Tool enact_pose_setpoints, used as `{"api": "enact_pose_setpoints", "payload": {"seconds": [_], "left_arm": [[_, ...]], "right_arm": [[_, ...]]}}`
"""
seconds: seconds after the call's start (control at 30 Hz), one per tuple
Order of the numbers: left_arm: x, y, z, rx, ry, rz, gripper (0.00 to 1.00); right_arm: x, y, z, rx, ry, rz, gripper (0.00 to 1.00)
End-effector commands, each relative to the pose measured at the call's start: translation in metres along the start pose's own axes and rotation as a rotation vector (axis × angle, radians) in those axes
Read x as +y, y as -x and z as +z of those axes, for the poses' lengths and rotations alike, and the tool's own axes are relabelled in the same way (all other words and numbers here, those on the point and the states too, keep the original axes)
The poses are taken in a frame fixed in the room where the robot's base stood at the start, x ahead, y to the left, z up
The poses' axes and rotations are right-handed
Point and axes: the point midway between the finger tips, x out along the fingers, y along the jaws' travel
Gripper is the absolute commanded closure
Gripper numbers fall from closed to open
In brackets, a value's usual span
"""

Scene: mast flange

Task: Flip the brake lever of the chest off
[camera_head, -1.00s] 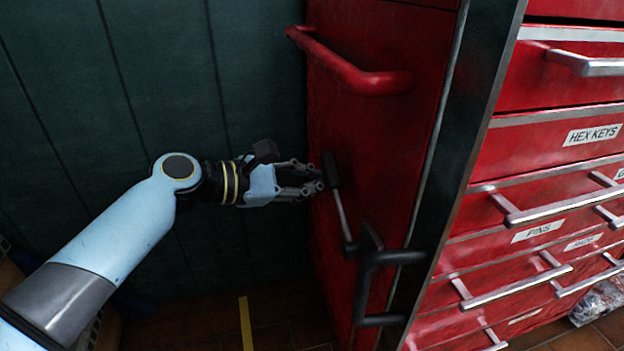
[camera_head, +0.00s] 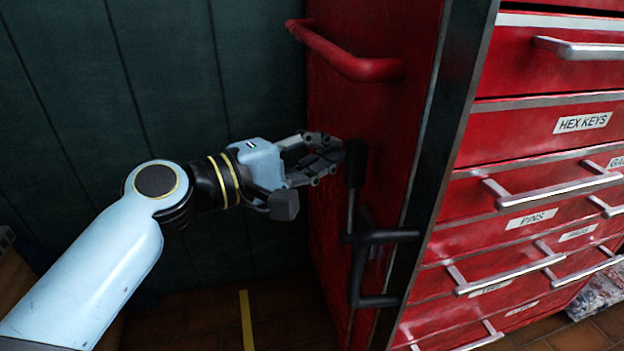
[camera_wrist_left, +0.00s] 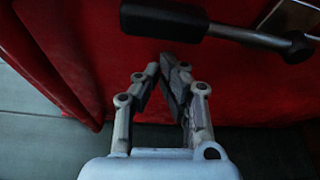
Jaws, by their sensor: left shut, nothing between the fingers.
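The red chest (camera_head: 395,120) stands on the right, its side panel facing my left arm. The brake lever (camera_head: 351,195) is on that side panel, with a black grip at its upper end and a thin shaft running down to a pivot. In the left wrist view the lever's black grip (camera_wrist_left: 165,20) lies across the top, with its metal shaft going right to a dark pivot. My left gripper (camera_head: 330,160) is shut and empty, its fingertips close to the grip. The wrist view shows the fingertips (camera_wrist_left: 168,70) just short of the grip. The right gripper is not in view.
A black bracket-shaped handle (camera_head: 380,270) sticks out beside the lever's lower end. A red rail handle (camera_head: 350,60) projects above the gripper. Labelled drawers with metal handles (camera_head: 545,185) fill the chest front. A dark green panelled wall (camera_head: 90,110) stands behind.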

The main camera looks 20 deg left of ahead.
Motion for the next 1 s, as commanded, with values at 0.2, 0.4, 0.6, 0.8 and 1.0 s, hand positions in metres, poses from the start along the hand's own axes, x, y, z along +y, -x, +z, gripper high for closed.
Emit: {"api": "enact_pose_setpoints", "payload": {"seconds": [0.2,0.4,0.6,0.8,1.0], "left_arm": [[0.004,0.005,0.014,0.000,-0.047,0.019,1.00],[0.004,0.007,0.021,0.000,-0.045,0.017,1.00],[0.004,0.008,0.024,-0.003,-0.043,0.015,1.00],[0.004,0.008,0.024,-0.005,-0.041,0.014,1.00],[0.004,0.008,0.024,-0.005,-0.040,0.014,1.00]], "right_arm": [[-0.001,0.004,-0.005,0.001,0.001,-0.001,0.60],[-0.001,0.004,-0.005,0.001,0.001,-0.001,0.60],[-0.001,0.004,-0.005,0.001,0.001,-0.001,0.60],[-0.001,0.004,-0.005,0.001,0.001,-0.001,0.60],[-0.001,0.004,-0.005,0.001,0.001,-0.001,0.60]]}}
